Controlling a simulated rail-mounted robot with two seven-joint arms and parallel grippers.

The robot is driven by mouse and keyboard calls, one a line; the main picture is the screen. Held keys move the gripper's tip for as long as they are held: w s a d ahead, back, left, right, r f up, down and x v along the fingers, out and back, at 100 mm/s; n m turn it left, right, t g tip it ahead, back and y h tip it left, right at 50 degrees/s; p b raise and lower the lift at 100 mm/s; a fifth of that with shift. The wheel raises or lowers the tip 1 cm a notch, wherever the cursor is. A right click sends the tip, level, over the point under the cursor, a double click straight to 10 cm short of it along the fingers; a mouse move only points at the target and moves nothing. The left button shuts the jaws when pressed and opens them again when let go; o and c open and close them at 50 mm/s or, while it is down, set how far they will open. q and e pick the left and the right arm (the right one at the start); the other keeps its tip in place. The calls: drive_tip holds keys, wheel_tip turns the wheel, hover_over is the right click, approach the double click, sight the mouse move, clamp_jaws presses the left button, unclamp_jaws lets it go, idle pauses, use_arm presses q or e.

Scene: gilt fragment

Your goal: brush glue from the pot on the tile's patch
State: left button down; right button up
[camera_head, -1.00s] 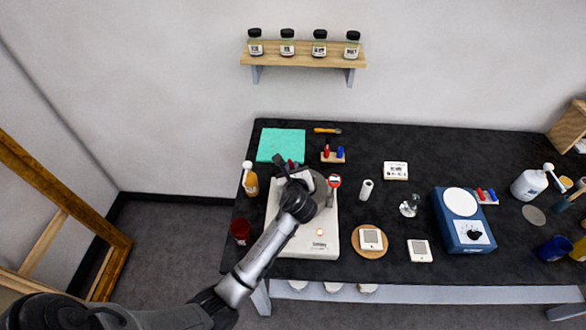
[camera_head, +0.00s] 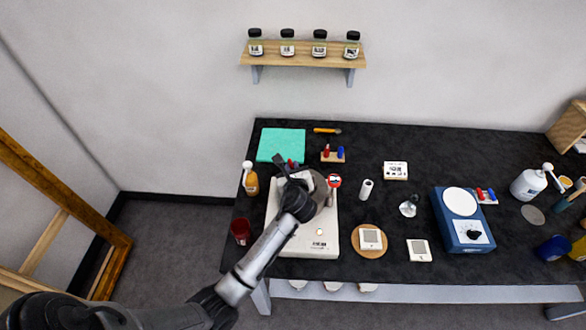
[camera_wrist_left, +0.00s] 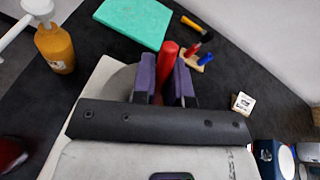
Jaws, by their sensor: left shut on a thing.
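My left gripper (camera_head: 288,168) is over the back of a pale bench device. In the left wrist view its purple-padded fingers (camera_wrist_left: 165,80) are shut on a red upright handle (camera_wrist_left: 169,50). Its lower end is hidden, so I cannot tell whether it is a brush. A pale square tile with a grey patch (camera_head: 371,237) lies on a round wooden disc (camera_head: 370,254). A similar tile (camera_head: 419,250) lies to its right. A small white cylinder (camera_head: 366,189) stands behind them; I cannot tell whether it is the glue pot. My right gripper is not in view.
The pale device (camera_head: 310,247) has a grey round plate under my gripper. Beside it are an amber pump bottle (camera_head: 251,185), a dark red jar (camera_head: 240,232) and a green mat (camera_head: 281,145). A small holder (camera_head: 333,158) has red and blue handles. A blue device (camera_head: 462,228) stands right.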

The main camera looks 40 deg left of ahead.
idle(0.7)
use_arm(q)
drive_tip(key=shift+f+p, duration=0.1)
drive_tip(key=shift+p, duration=0.3)
idle(0.3)
idle(0.9)
drive_tip(key=shift+p, duration=0.35)
idle(0.4)
drive_tip(key=shift+f, duration=0.1)
idle(0.7)
drive_tip(key=shift+p, duration=0.35)
idle(0.4)
drive_tip(key=shift+f, duration=0.15)
idle(1.1)
drive_tip(key=shift+p, duration=0.35)
